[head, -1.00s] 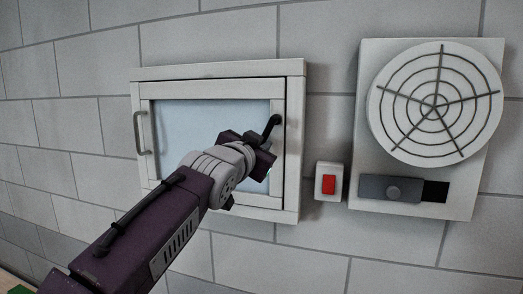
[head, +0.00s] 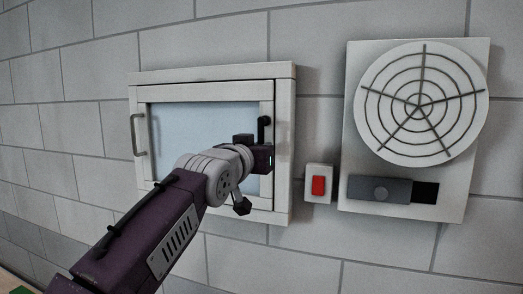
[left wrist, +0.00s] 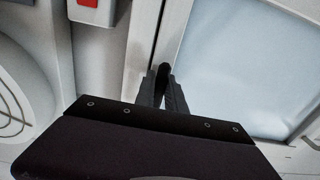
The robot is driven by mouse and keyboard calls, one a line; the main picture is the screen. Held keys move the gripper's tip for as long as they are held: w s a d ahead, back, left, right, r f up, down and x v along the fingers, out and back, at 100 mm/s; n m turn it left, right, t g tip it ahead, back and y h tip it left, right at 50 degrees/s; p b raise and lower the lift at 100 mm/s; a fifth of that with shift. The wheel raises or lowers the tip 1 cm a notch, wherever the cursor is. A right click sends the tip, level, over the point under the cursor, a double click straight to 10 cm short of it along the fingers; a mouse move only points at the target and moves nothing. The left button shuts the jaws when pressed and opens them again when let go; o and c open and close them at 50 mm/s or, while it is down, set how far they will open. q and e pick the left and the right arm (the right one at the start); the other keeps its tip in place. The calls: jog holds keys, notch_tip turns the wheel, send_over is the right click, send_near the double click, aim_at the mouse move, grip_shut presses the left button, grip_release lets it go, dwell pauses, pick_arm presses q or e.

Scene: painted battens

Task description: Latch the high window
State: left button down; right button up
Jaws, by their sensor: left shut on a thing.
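The window (head: 205,74) has a white frame and a pale blue pane (head: 190,120) on the brick wall. The sash looks closed against its frame. A black latch handle (head: 262,128) is on the right side of the sash and stands about upright. My left gripper (head: 264,148) is at the handle and hides its lower part. In the left wrist view, the two dark fingers (left wrist: 163,92) are shut on the black handle (left wrist: 162,73). My right gripper is in neither view.
A grey pull handle (head: 138,135) is on the window's left side. Right of the window are a switch box (head: 318,172) with a red button and a round vent grille (head: 421,104) above a grey slider (head: 380,190). Bare wall lies below the window.

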pick_arm(q)
jog(key=shift+s+r, duration=0.1)
jog(key=shift+r, duration=0.35)
jog(key=c, duration=1.4)
grip_release()
jog(key=shift+f, duration=0.2)
jog(key=shift+d, duration=0.1)
jog(key=shift+s+f, duration=0.1)
jog(key=shift+f, duration=0.05)
jog(key=b+v, duration=0.4)
jog(key=v, duration=0.4)
jog(key=shift+s+a+b, duration=0.2)
jog(key=shift+s+b, duration=0.1)
jog(key=shift+s, duration=0.05)
